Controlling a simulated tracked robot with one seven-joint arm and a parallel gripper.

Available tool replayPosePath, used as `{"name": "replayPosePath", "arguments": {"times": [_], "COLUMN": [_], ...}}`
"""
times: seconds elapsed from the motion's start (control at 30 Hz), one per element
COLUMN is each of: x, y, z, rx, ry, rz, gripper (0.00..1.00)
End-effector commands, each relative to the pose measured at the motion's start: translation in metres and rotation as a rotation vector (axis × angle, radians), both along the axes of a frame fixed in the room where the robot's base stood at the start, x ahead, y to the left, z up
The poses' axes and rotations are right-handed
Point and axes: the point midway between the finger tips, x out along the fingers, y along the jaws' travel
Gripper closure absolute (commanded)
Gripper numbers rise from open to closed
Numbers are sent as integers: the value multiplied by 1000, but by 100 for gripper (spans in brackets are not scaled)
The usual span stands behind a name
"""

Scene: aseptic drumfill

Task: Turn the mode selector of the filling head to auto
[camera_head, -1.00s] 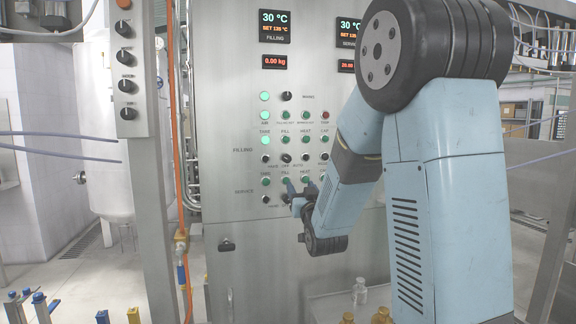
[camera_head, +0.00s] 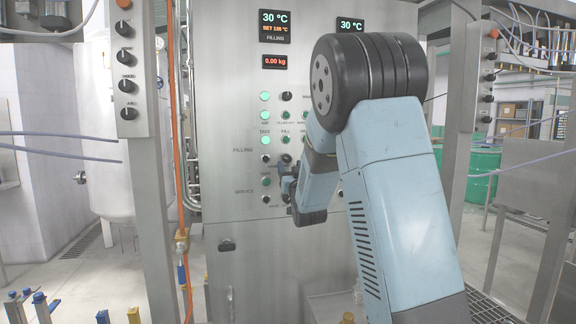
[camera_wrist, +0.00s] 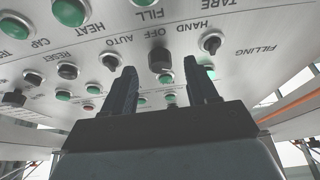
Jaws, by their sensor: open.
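The mode selector of the filling head (camera_wrist: 160,57) is a black knob on the steel panel, by the words HAND, OFF and AUTO, which appear upside down in the wrist view. Its handle looks in line with OFF. My gripper (camera_wrist: 162,88) is open and empty, its two dark fingers pointing at the panel. The selector shows between and just beyond the fingertips; I cannot tell whether they touch it. In the head view my gripper (camera_head: 286,174) is just below the selector (camera_head: 287,158), and my arm hides the panel to the right.
Other knobs sit close on both sides, one by the FILLING end (camera_wrist: 210,43) and one by AUTO (camera_wrist: 111,62). Green buttons (camera_wrist: 70,12) line the row near the HEAT label. A steel post (camera_head: 150,200) with an orange hose (camera_head: 178,150) stands left of the panel.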

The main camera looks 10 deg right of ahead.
Motion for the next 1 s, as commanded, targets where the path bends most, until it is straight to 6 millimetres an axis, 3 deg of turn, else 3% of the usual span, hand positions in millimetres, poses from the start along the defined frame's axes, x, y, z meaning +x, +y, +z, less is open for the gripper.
{"name": "replayPosePath", "arguments": {"times": [0.2, 0.6, 1.0], "x": [20, 24, 24], "y": [0, -1, -1], "z": [8, 10, 10], "rx": [0, 0, 1], "ry": [-1, 1, 1], "rz": [0, -1, -2], "gripper": [42, 43, 81]}}
